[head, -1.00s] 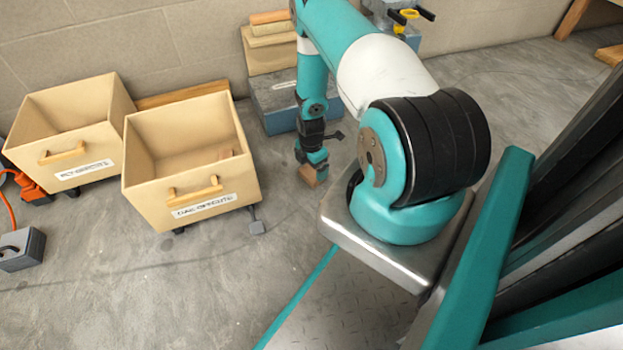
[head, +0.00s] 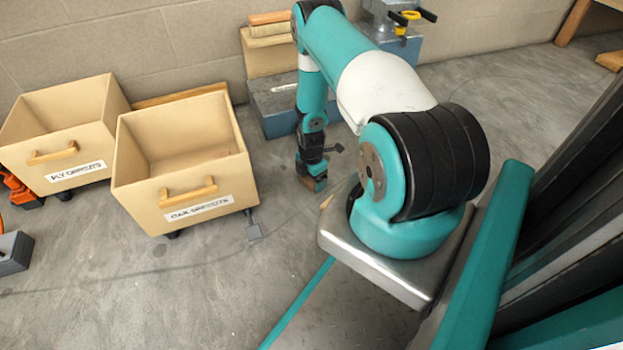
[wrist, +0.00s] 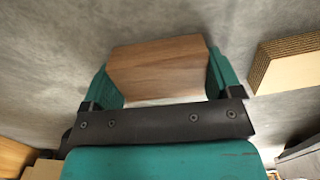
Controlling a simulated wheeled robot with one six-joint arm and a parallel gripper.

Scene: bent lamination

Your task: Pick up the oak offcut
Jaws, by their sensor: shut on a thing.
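The oak offcut (wrist: 160,68) is a brown block with visible grain. In the wrist view it sits between the two teal fingers of my gripper (wrist: 160,82), which is shut on it. In the head view my gripper (head: 316,184) points down near the floor, left of my base. Only a small brown part of the offcut (head: 306,182) shows there, the rest being hidden by the gripper. I cannot tell whether the offcut touches the floor.
A pale, layered-edge piece (wrist: 285,62) lies right of the gripper in the wrist view. The bin labelled oak offcuts (head: 222,172) stands left of my gripper, with the ply offcuts bin (head: 92,150) further left. Grey-blue blocks (head: 277,122) stand by the wall. Front-left floor is mostly clear.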

